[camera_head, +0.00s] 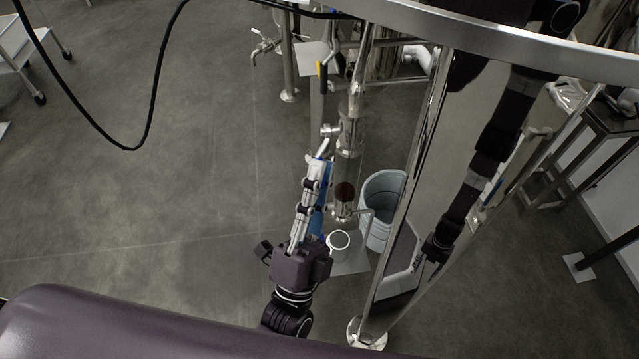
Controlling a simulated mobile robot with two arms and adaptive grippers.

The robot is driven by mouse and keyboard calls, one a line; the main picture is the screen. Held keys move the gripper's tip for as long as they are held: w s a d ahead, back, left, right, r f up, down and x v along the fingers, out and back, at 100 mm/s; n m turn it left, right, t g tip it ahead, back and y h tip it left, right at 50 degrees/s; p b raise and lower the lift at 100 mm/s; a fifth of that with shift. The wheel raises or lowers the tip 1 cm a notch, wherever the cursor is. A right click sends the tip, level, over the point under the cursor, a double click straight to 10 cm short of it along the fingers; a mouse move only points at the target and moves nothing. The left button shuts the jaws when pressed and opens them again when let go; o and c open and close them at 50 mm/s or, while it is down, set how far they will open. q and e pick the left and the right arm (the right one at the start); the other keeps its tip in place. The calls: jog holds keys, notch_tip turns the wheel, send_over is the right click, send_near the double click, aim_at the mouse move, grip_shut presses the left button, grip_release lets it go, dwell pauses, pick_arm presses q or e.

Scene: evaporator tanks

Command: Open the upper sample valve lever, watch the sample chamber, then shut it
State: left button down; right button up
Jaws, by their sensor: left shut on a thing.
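The upper sample valve (331,130) sits on the side of the glass sample chamber (349,165). The upper sample valve lever (324,147) slopes down and left from it. My left gripper (318,172) reaches up from the bottom and is shut on this lever; blue shows between and beside its fingers. The fingers hide most of the handle. The sample chamber stands upright, with dark reddish-brown content in its lower part and a clearer part above. A lower fitting with a thin outlet pipe (358,212) is under it. I cannot make out my right gripper.
A small round cup (340,241) stands below the chamber, and a blue-grey bucket (382,212) stands right of it. A shiny post (405,215) and a mirror-like surface with dark arm shapes are to the right. A yellow-and-black lever (321,76) hangs above.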

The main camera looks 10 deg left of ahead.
pick_arm(q)
jog(key=shift+f, duration=0.2)
dwell(0.3)
jog(key=c, duration=2)
grip_release()
jog(key=shift+r, duration=0.1)
jog(key=shift+o, duration=0.2)
jog(key=v, duration=1.2)
jog(key=shift+w, duration=0.1)
